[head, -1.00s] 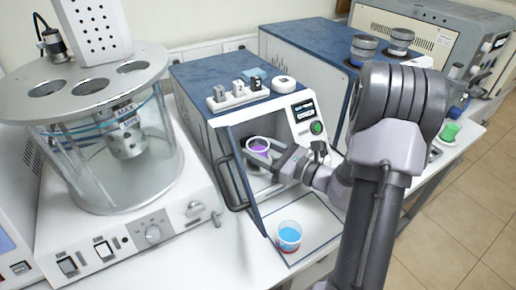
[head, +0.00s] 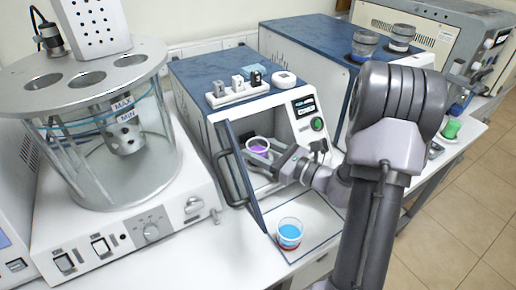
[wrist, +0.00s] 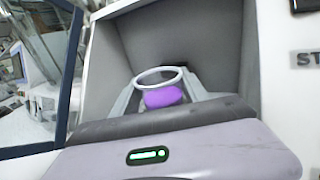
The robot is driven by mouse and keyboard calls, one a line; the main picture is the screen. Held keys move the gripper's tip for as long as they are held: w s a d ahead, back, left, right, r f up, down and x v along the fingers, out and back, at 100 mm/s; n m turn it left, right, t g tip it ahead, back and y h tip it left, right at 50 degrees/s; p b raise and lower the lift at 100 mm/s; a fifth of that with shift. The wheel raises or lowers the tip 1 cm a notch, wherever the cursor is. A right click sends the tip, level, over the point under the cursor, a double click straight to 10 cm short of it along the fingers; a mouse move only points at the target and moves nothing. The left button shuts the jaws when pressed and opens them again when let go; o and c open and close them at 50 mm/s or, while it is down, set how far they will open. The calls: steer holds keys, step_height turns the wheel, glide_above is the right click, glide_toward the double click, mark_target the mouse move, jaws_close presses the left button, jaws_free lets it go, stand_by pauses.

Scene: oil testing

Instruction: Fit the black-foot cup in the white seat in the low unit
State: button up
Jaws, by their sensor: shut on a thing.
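A clear cup with purple liquid (head: 257,147) is at the opening of the low unit (head: 222,127), which has a blue top and an open front. My gripper (head: 262,158) is shut on this cup. In the wrist view the cup (wrist: 162,90) stands upright between the two fingers, with the grey inside of the unit behind it. The cup's foot is hidden, so I cannot tell its colour. The white seat is not visible inside the unit. A second cup with blue liquid and a red foot (head: 289,234) stands on the lowered front ledge.
The unit's door (head: 242,180) stands open on the left, close to my gripper. A glass bath with a metal lid (head: 100,150) is at the left. A white holder with small blocks (head: 238,93) sits on the unit's top. A larger blue-topped unit (head: 310,45) stands behind at the right.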

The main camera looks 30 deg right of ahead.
steer(key=o, duration=1.5)
steer(key=shift+o, duration=0.2)
steer(key=p+v, duration=0.4)
steer(key=v, duration=1.3)
steer(key=shift+s, duration=0.25)
